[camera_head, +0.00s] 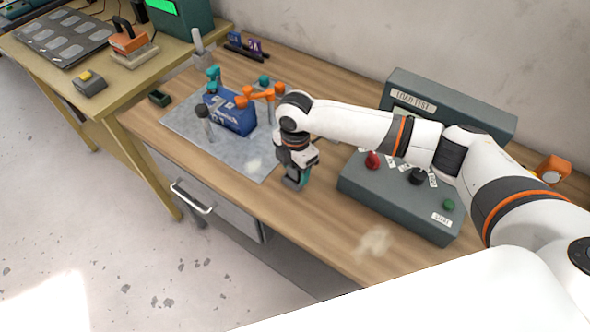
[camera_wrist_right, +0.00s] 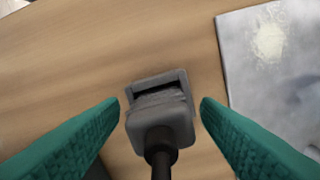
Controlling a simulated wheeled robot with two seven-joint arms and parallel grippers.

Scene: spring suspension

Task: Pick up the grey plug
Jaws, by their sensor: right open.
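The grey plug (camera_wrist_right: 160,122) lies on the wooden tabletop in the right wrist view, with a dark cable running from it toward the bottom edge. Its open rectangular end faces away from the cable. My right gripper (camera_wrist_right: 160,106) is open, with one teal finger on each side of the plug and a visible gap on both sides. In the head view my right gripper (camera_head: 294,183) points down at the bench near the right corner of the grey mat. The plug is mostly hidden by the gripper there. My left gripper is not in view.
A grey mat (camera_head: 180,122) bears a blue block (camera_head: 232,115) with orange and teal parts. A load test box (camera_head: 400,205) with knobs stands right of my gripper. The front strip of the workbench (camera_head: 330,235) is mostly clear. A second table (camera_head: 130,75) stands at left.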

